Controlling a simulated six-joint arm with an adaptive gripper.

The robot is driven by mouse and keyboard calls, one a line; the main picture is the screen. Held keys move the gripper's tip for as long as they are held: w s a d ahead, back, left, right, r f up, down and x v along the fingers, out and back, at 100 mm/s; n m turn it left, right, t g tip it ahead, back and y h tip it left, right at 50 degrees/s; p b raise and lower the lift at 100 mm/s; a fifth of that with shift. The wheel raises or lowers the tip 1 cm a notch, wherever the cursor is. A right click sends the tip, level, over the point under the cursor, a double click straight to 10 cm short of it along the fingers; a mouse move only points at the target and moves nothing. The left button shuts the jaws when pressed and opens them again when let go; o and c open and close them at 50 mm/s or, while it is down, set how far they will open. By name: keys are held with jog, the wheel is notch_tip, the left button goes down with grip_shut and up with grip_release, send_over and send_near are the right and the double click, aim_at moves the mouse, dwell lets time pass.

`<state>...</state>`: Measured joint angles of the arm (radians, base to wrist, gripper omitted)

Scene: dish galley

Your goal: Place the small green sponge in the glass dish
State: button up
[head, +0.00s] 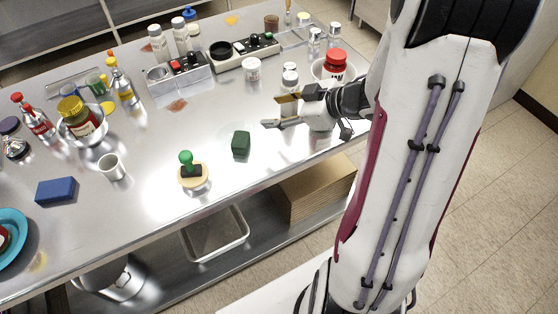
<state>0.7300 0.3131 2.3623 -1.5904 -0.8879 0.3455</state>
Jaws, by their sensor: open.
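A small dark green block, which looks like the green sponge (241,144), lies on the steel counter near its front edge. My gripper (276,111) is open and empty, to the right of and beyond the sponge, its fingers pointing left. The fingers are apart from the sponge. A clear rectangular dish with a pale rim (216,258) sits on the lower shelf below the counter's front edge. It looks like the glass dish and seems empty.
A metal cup (113,168) and a blue block (56,190) are farther left. Bottles and two control boxes (178,85) line the back. A cardboard stack (314,187) sits right of the dish.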

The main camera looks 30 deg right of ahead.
jog(key=w+d+r+m+t+h, duration=0.1)
jog(key=w+d+r+m+h, duration=0.2)
jog(key=r+h, duration=0.4)
jog(key=s+r+m+h, duration=0.2)
jog(key=s+r, duration=0.3)
jog(key=r, duration=0.2)
jog(key=s+a+m+g+y, duration=0.1)
jog(key=s+a+g, duration=0.1)
jog(key=s+a, duration=0.5)
jog(key=s+a+f+m+g+y, duration=0.1)
jog(key=s+a+m+g+y, duration=0.1)
jog(key=s+a, duration=0.6)
jog(key=s+g, duration=0.1)
jog(key=s, duration=0.4)
jog(key=shift+s+a+y, duration=0.15)
jog(key=shift+s+y, duration=0.05)
jog(key=shift+y, duration=0.1)
